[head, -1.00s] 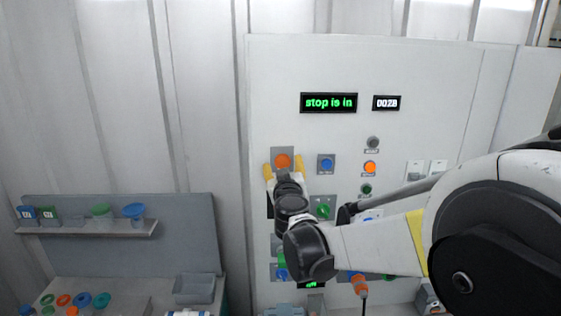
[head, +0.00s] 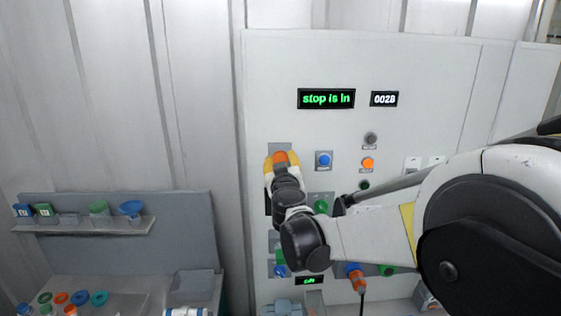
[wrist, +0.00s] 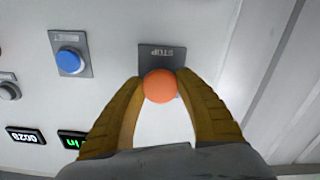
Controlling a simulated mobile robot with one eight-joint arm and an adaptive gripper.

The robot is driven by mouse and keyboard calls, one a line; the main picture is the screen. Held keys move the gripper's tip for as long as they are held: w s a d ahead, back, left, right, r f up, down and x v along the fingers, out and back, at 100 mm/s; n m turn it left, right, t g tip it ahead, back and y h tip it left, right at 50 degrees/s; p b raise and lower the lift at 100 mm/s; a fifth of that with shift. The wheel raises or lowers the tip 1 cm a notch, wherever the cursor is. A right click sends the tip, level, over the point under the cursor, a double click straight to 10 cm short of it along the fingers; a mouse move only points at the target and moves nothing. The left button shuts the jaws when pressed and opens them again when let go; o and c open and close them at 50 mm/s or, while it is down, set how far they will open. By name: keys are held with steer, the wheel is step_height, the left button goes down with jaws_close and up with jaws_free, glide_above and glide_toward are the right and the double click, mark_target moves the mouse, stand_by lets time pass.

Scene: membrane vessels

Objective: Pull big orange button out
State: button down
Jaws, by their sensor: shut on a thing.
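The big orange button (wrist: 160,86) sits on a grey plate marked "STOP" in the wrist view, which sees the panel upside down. My gripper (wrist: 160,80) has its two yellow fingers closed against both sides of the button. In the head view the button (head: 280,157) shows only as an orange patch between the fingertips of my gripper (head: 281,160). The green display (head: 326,98) above reads "stop is in". How far the button stands out from its plate is hard to tell.
A blue button (head: 324,160) is just right of my gripper, with a smaller orange button (head: 368,163) farther right. A counter display (head: 384,99) reads 0028. A shelf (head: 85,227) with funnels stands at the left. The panel above the button is clear.

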steer(key=shift+s, duration=0.3)
steer(key=c, duration=0.8)
jaws_free()
steer(key=s, duration=1.2)
steer(key=shift+s, duration=0.1)
